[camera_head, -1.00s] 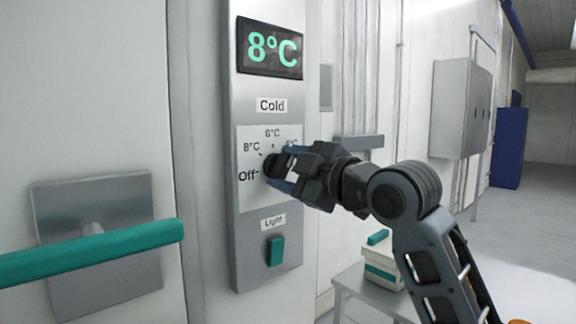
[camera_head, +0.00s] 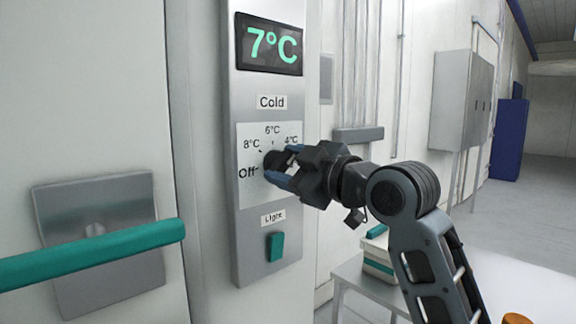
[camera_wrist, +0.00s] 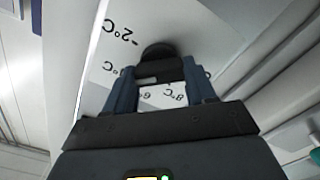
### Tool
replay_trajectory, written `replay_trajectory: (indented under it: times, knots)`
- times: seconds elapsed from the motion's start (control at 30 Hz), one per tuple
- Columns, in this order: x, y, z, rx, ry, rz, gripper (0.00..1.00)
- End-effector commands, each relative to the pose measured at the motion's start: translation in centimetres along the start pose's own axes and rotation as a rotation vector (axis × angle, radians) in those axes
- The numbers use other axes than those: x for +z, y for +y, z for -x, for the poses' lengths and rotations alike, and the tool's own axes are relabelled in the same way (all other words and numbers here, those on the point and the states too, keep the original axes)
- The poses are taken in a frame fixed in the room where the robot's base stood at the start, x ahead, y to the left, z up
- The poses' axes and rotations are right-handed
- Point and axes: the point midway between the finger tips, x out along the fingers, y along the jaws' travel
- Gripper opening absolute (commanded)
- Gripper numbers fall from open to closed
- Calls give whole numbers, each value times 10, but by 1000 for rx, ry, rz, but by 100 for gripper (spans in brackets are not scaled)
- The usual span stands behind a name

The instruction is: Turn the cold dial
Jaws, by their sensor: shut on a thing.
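The cold dial (camera_head: 275,160) is a dark knob on a pale plate (camera_head: 252,195) marked Off, 8°C, 6°C and 4°C, under the label "Cold". My gripper (camera_head: 284,166) is shut on the dial, with its blue fingers on either side of it. The fingers hide part of the dial, and I cannot tell its exact pointing. In the wrist view the dial (camera_wrist: 158,52) sits between the fingertips, with upside-down temperature marks around it. The display (camera_head: 269,45) above reads 7°C in green.
A teal switch (camera_head: 275,246) labelled "Light" is below the dial. A teal bar handle (camera_head: 95,254) crosses the lower left. A small table (camera_head: 362,281) with a pale, teal-topped box (camera_head: 378,254) stands under my arm. A grey cabinet (camera_head: 459,103) hangs farther right.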

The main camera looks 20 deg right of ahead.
Motion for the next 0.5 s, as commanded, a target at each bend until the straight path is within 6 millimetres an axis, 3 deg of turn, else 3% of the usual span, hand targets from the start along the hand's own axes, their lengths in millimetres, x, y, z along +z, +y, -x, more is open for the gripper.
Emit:
replay_trajectory:
  times: [0.07,0.1,0.33,0.5]
  knots:
    - [4,-1,0,-2,-7,-2,25]
    - [4,-1,0,-2,-7,-2,58]
    - [2,-1,0,-1,-4,0,80]
    - [1,0,0,-1,-2,0,81]
